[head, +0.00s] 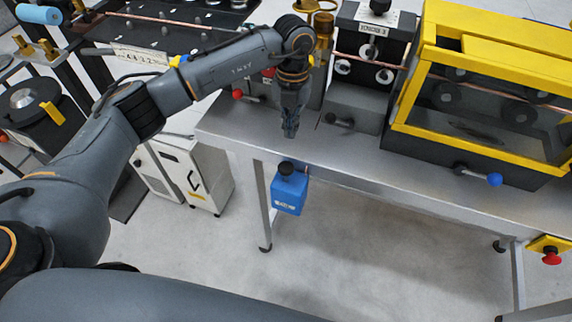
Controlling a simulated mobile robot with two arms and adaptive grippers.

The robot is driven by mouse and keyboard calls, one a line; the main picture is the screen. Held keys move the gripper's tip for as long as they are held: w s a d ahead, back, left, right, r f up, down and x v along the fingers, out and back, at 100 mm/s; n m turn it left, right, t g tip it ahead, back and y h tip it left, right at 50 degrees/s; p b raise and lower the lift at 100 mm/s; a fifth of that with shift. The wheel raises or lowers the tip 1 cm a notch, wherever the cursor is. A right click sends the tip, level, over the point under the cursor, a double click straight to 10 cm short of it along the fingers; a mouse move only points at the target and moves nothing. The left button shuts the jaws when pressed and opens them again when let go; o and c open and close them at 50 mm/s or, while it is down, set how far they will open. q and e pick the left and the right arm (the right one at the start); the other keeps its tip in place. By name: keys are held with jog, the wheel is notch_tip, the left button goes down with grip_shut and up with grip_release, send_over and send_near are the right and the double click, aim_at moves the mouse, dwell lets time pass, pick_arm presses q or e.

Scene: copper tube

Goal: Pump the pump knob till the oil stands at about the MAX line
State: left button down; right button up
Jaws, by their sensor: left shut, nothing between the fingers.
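A blue oil tank (289,193) hangs at the front edge of the metal bench. A black pump knob (286,168) sits on its top. A pale label or window is on the tank's front, too small to read; I cannot make out the oil level or a MAX line. My left gripper (291,131) points down over the bench's front edge, shut and empty. In the picture it is just above the knob, with a visible gap between them. My right gripper is not in view.
The bench top (225,125) carries a grey machine with a black crank handle (340,121) and a yellow-framed guard (490,75) with a blue-knobbed lever (494,180). A red emergency button (551,258) is at the right. A white cabinet (185,170) stands left. The floor below the tank is clear.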

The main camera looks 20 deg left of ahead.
pick_arm(q)
jog(key=r, duration=0.4)
jog(key=shift+w, duration=0.2)
dwell(1.4)
